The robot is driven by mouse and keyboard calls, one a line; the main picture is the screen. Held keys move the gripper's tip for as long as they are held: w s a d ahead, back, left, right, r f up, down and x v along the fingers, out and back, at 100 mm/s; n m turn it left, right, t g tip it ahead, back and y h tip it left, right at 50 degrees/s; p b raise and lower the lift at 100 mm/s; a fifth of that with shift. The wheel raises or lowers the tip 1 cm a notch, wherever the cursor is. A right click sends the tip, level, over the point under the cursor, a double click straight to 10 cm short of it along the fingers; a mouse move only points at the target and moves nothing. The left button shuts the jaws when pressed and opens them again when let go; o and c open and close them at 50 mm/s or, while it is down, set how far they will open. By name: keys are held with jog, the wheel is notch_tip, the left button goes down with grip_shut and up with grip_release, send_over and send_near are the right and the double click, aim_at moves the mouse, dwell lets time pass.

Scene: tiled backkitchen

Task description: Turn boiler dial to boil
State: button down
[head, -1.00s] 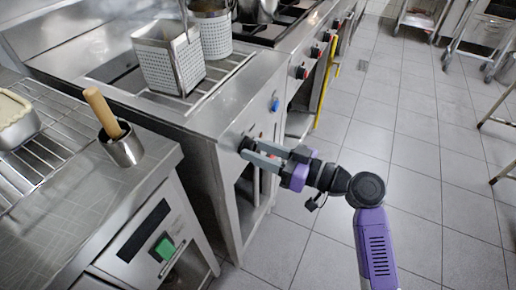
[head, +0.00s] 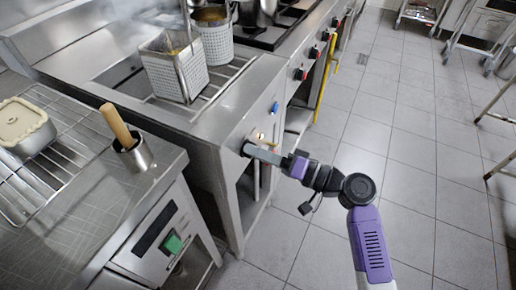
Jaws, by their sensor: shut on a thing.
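The boiler (head: 225,125) is the steel unit at centre left, with two perforated baskets over its basin. Its dark dial (head: 245,149) is on the front panel, largely covered by my fingertips. My gripper (head: 251,151) reaches it from the right and is shut on it. The fingers are seen edge-on, one mostly hiding the other. The dial's pointer and markings cannot be read. A small pale, lit-looking spot (head: 261,136) shows on the panel just above the fingers.
A blue knob (head: 275,108) is farther along the same front. Red stove knobs (head: 302,74) follow behind it.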

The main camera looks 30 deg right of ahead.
jog(key=shift+m, duration=0.5)
jog(key=c, duration=0.9)
grip_release()
jog(key=v, duration=0.8)
jog(key=shift+w, duration=0.1)
